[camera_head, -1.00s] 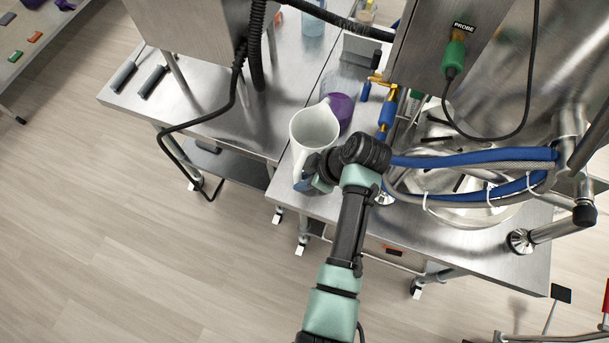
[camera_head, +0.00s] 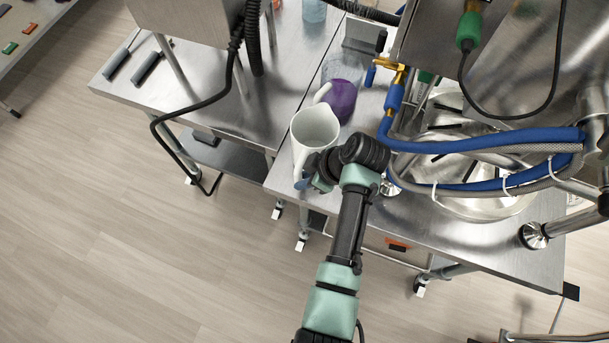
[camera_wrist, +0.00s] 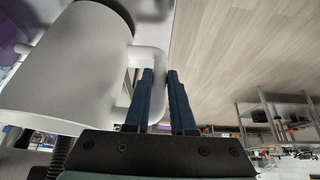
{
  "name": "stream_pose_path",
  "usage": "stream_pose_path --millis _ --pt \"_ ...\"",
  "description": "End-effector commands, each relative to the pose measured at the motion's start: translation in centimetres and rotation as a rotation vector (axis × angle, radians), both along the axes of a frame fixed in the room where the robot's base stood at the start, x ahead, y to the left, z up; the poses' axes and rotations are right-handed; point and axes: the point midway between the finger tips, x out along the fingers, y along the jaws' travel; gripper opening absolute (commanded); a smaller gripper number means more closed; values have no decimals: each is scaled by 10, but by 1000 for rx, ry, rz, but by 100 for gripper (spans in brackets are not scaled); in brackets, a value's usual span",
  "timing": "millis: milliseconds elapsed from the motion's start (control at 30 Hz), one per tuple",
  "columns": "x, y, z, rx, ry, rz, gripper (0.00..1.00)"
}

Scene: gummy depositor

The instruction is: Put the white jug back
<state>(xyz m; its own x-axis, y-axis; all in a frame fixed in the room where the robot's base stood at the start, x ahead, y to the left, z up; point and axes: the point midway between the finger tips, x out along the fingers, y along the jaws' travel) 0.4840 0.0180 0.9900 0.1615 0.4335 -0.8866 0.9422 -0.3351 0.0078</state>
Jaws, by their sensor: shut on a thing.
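The white jug (camera_head: 314,130) is upright or nearly so at the left front part of the steel bench (camera_head: 440,237) in the head view. Its open mouth faces up and looks empty. I cannot tell whether its base touches the bench. My gripper (camera_head: 306,183) is at the jug's near side, its blue fingers partly hidden by my wrist. In the wrist view, the jug (camera_wrist: 65,65) fills the left side, and my gripper (camera_wrist: 160,75) is shut on its handle.
Blue hoses (camera_head: 480,143) and a round steel vessel (camera_head: 470,206) are to the right. A second steel bench (camera_head: 205,110) stands left, with two dark-handled tools (camera_head: 146,68). Open floor lies in front.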

Motion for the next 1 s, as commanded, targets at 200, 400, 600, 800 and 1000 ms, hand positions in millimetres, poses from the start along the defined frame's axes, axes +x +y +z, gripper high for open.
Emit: stream_pose_path --millis 200,400,600,800,1000 --pt "0 0 -3 0 -2 0 0" --pt "0 0 -7 0 -2 0 0" --pt "1 0 -11 0 -2 0 0" --pt "0 0 -11 0 -1 0 50" --pt "0 0 -11 0 -1 0 58"
